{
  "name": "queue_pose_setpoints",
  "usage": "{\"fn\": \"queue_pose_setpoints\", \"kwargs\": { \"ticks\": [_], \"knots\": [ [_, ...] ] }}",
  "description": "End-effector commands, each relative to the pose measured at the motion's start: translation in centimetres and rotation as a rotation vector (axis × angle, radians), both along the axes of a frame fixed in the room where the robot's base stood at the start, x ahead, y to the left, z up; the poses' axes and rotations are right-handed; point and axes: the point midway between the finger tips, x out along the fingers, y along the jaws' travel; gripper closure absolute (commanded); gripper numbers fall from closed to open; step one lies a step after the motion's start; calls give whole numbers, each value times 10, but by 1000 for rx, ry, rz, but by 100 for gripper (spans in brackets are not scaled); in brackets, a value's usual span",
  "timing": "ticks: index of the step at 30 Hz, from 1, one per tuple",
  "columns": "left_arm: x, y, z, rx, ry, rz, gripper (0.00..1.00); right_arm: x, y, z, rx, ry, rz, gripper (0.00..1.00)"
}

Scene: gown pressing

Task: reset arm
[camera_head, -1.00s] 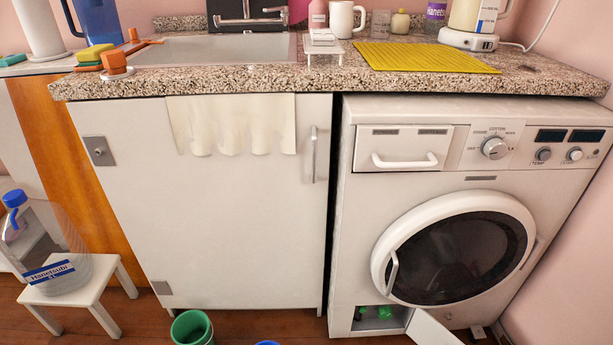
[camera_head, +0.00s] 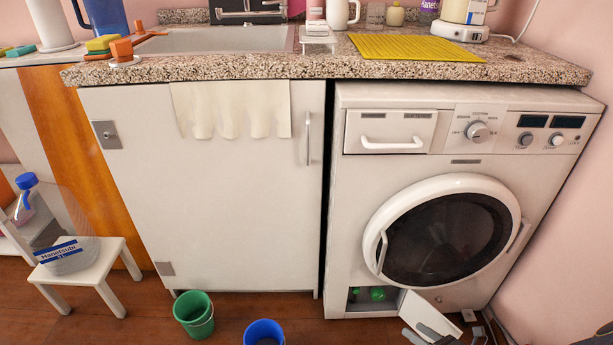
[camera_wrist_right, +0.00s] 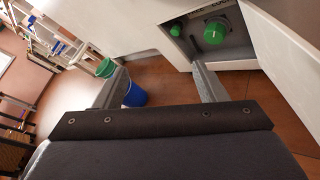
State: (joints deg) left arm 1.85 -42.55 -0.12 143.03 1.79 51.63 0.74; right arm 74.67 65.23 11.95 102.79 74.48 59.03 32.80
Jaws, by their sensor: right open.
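My right gripper (camera_head: 422,336) shows at the bottom edge of the head view, in front of the washing machine's open lower flap (camera_head: 430,314). In the right wrist view my right gripper (camera_wrist_right: 158,72) has its two grey fingers spread apart with nothing between them. Beyond the fingers is the open filter compartment with a green round cap (camera_wrist_right: 216,32). The cap also shows in the head view (camera_head: 378,294). My left gripper is in neither view.
The washing machine (camera_head: 400,168) has its round door shut. A green bucket (camera_head: 194,318) and a blue bucket (camera_head: 264,333) stand on the wooden floor. The granite counter (camera_head: 240,69) runs above.

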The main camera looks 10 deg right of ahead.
Motion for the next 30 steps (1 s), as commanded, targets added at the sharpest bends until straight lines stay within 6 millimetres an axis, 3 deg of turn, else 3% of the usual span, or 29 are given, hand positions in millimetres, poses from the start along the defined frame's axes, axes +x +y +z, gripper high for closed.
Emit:
{"fn": "queue_pose_setpoints", "kwargs": {
  "ticks": [5,9,14,18,24,30],
  "knots": [
    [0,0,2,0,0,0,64,13,23,62,-216,-109,258,35],
    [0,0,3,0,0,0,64,12,56,126,-466,-249,545,35],
    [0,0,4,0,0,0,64,-7,95,195,-779,-445,877,35],
    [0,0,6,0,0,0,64,-35,122,245,-1057,-629,1131,35],
    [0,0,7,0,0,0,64,-85,147,294,-1459,-904,1429,35],
    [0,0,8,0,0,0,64,-121,153,316,-1772,-1110,1593,35]
  ]
}}
